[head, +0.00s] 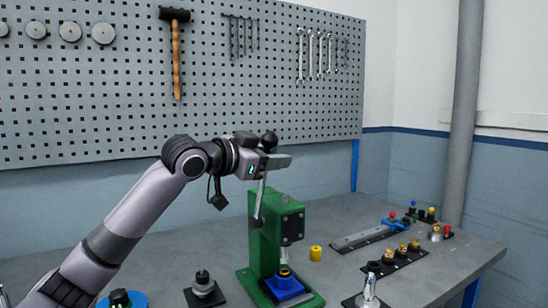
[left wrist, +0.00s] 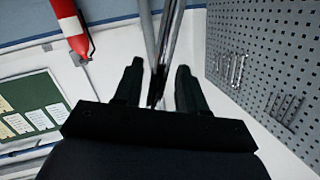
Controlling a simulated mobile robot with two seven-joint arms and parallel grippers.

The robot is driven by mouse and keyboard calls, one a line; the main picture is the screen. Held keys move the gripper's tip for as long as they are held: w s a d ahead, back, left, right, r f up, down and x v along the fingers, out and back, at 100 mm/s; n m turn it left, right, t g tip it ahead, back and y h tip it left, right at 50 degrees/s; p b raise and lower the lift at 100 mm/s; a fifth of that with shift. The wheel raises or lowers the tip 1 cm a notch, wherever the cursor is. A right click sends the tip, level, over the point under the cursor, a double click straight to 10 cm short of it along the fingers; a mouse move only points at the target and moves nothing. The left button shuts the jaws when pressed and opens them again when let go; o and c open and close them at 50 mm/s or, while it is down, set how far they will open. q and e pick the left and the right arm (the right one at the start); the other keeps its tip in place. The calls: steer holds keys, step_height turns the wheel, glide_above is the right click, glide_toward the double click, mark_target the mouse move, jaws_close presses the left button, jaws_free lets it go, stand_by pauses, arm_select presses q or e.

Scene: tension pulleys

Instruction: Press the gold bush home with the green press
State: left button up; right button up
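The green press (head: 258,240) stands on the bench with its lever (head: 261,195) raised, topped by a black ball knob (head: 268,139). A blue block (head: 285,286) sits at its foot under the silver ram (head: 286,254). A small gold piece (head: 284,272), seemingly the bush, is on the block; how deep it sits is too small to tell. My left gripper (head: 278,161) is at the lever's upper end, just below the knob. In the left wrist view its fingers (left wrist: 159,75) are apart, with a rod, apparently the lever, between them and gaps visible. My right gripper is out of view.
A yellow cylinder (head: 315,253) stands right of the press. Black holders with gold-topped parts (head: 402,251) and a grey rail (head: 365,237) lie further right. A black part on a square base (head: 203,283) stands left. The pegboard (head: 120,120) rises behind.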

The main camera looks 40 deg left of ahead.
arm_select(q)
steer(key=s+a+b, duration=0.1)
steer(key=s+b, duration=0.2)
steer(key=s, duration=0.4)
steer(key=shift+r, duration=0.4)
stand_by(0.6)
